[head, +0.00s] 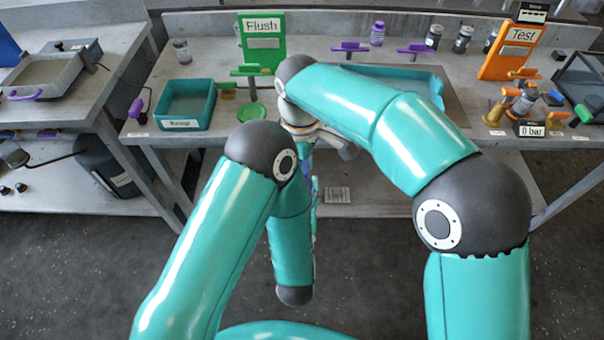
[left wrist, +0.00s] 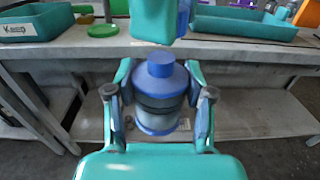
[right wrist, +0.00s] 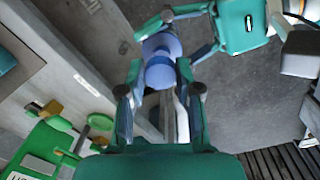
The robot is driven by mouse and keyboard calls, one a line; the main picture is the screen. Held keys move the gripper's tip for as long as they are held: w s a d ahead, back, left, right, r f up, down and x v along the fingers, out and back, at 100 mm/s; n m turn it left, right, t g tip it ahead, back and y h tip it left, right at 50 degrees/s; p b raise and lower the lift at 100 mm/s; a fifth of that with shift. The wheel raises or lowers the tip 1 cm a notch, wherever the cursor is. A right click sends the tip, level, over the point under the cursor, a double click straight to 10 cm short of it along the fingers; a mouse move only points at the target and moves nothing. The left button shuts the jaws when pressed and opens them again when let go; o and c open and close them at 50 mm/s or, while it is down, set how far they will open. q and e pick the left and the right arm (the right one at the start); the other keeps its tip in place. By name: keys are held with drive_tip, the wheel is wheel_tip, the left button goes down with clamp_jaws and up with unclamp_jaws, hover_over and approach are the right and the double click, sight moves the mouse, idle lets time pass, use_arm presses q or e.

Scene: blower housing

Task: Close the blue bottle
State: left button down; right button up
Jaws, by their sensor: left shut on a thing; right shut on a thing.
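The blue bottle (left wrist: 160,122), with a dark grey band and a blue upper part, stands roughly upright between the fingers of my left gripper (left wrist: 158,85), which is shut on it. In the right wrist view the bottle (right wrist: 162,44) shows beyond my right gripper (right wrist: 159,78). That gripper points downward from above and is shut on the blue cap (right wrist: 160,74), in line with the bottle's top. Whether the cap is seated cannot be told. In the head view, my arms largely hide the bottle and both grippers.
A teal tray marked Keep (head: 185,104) and a green disc (head: 251,112) lie on the workbench. A green Flush panel (head: 263,42) and an orange Test panel (head: 511,49) stand farther back. A larger teal tray (head: 437,88) is partly behind my right arm. Open floor lies before the bench.

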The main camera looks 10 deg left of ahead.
drive_tip(key=shift+f, duration=0.15)
drive_tip(key=shift+f, duration=0.8)
drive_tip(key=shift+f, duration=0.55)
idle(0.4)
drive_tip(key=m, duration=0.7)
drive_tip(key=shift+a, duration=0.1)
drive_tip(key=m, duration=0.6)
drive_tip(key=shift+a, duration=0.1)
drive_tip(key=o, duration=0.7)
drive_tip(key=shift+o, duration=0.2)
